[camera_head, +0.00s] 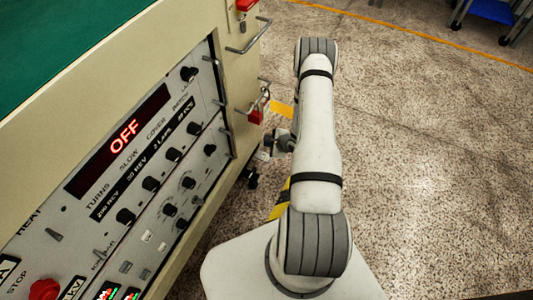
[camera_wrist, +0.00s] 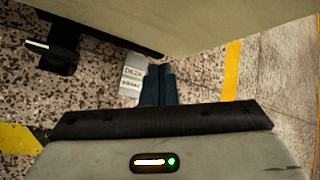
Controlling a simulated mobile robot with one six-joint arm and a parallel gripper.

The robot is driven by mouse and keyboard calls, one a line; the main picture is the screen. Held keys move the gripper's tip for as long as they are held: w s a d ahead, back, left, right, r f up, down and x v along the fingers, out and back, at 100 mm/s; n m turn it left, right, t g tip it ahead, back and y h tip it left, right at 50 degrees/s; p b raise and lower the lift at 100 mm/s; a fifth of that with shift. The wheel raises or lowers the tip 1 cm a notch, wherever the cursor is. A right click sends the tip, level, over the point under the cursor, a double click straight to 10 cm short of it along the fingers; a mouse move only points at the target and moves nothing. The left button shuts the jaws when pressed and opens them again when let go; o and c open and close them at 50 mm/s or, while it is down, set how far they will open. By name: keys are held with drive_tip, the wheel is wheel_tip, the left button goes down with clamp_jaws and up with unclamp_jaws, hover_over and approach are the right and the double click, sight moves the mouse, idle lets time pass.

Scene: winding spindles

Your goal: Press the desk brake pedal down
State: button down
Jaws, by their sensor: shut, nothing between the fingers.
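A white plate lettered "DESK" and, less clearly, "BRAKE" (camera_wrist: 132,75) shows in the wrist view, just left of my fingertips. I cannot tell whether this plate is the pedal itself or a label beside it. My gripper (camera_wrist: 159,70) is shut and empty, its two dark fingers side by side, pointing under the desk edge. Their tips overlap the plate's right side in the picture; contact cannot be told. In the head view my gripper (camera_head: 270,142) is low beside the desk's end, small and partly hidden by my arm.
The cream desk (camera_head: 235,90) with its control panel fills the left. A black part (camera_wrist: 52,48) stands left of the plate near the floor. A red part (camera_head: 256,117) and metal handles stick out from the desk's end. Open speckled floor (camera_head: 420,150) lies to the right.

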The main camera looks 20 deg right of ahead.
sight(267, 157)
drive_tip(key=shift+d, duration=0.15)
drive_tip(key=shift+f, duration=0.1)
wheel_tip(267, 157, down, 8)
drive_tip(key=b, duration=0.5)
drive_tip(key=shift+f+b, duration=0.25)
drive_tip(key=shift+b, duration=0.15)
idle(1.6)
drive_tip(key=shift+f+b, duration=0.4)
drive_tip(key=shift+b, duration=0.05)
drive_tip(key=shift+d+f+b, duration=0.1)
drive_tip(key=shift+f+b, duration=0.85)
drive_tip(key=shift+f, duration=0.2)
idle(1.0)
drive_tip(key=shift+r, duration=0.15)
